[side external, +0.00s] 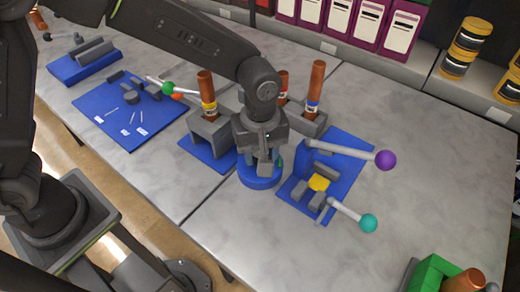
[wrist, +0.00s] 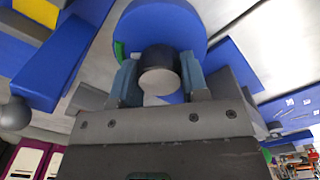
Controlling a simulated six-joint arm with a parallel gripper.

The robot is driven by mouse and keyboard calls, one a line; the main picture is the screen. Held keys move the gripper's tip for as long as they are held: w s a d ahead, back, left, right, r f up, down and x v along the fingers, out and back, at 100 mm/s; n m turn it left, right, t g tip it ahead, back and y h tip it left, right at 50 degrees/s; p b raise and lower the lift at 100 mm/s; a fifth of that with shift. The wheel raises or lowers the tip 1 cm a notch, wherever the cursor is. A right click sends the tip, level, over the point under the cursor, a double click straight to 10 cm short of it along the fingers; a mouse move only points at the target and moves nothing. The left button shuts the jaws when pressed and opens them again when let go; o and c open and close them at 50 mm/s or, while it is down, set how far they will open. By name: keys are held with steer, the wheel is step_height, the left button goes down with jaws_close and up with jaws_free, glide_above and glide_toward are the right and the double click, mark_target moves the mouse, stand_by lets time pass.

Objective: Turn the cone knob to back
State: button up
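The cone knob (wrist: 159,77) shows in the wrist view as a dark round piece with a lighter end facing the camera. It stands over a blue round base (wrist: 165,20), which also shows in the side view (side external: 258,183) under my gripper. My gripper (side external: 268,165) points down over this base. In the wrist view its two fingers (wrist: 160,75) flank the knob closely, with no clear gap on either side, so it looks shut on the knob. In the side view the gripper hides the knob. A small green part (wrist: 120,50) shows beside the left finger.
Right of the gripper is a blue fixture with a purple-ball lever (side external: 385,160) and a teal-ball lever (side external: 368,223). Left is a grey block holding a copper cylinder (side external: 206,92). A blue plate (side external: 120,118) lies farther left.

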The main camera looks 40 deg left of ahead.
steer(key=c, duration=0.4)
steer(key=shift+m, duration=0.4)
steer(key=m, duration=0.5)
steer(key=shift+m, duration=0.3)
steer(key=m, duration=1.1)
steer(key=shift+d+m, duration=0.1)
steer(key=shift+m, duration=0.3)
steer(key=m, duration=0.5)
steer(key=shift+m, duration=0.3)
